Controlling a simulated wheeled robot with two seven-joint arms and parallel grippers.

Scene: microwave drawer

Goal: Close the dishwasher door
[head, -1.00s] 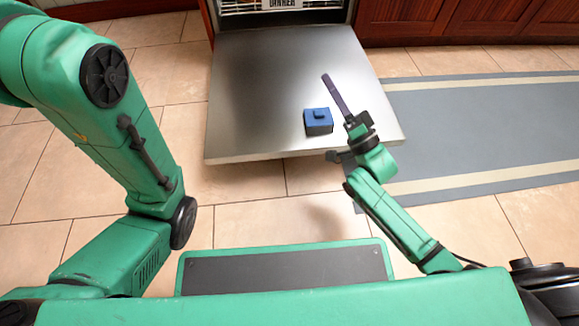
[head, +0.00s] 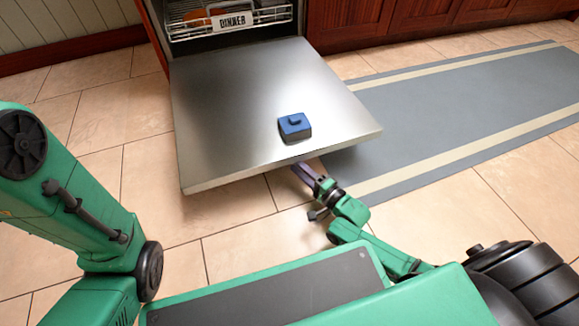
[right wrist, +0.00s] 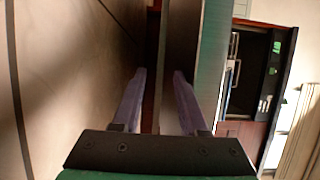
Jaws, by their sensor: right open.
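The dishwasher door (head: 235,110) is folded down flat, with its silver inner face up, in the head view. A small blue box (head: 295,126) with a raised lid piece sits on it near the front edge. My right gripper (head: 300,171) is at the front edge of the door, and its fingertips look partly hidden under that edge. In the right wrist view its two purple fingers (right wrist: 158,100) are apart. A long panel runs ahead close to them, with tiled floor at left. Whether the fingers touch the door, I cannot tell. My left gripper is out of view.
The dishwasher rack (head: 225,20) with a "DINNER" sign shows inside the opening. Red-brown cabinets (head: 430,25) stand to the right. A grey striped mat (head: 450,100) lies on the tiled floor right of the door. Bare tiles (head: 110,110) lie to its left.

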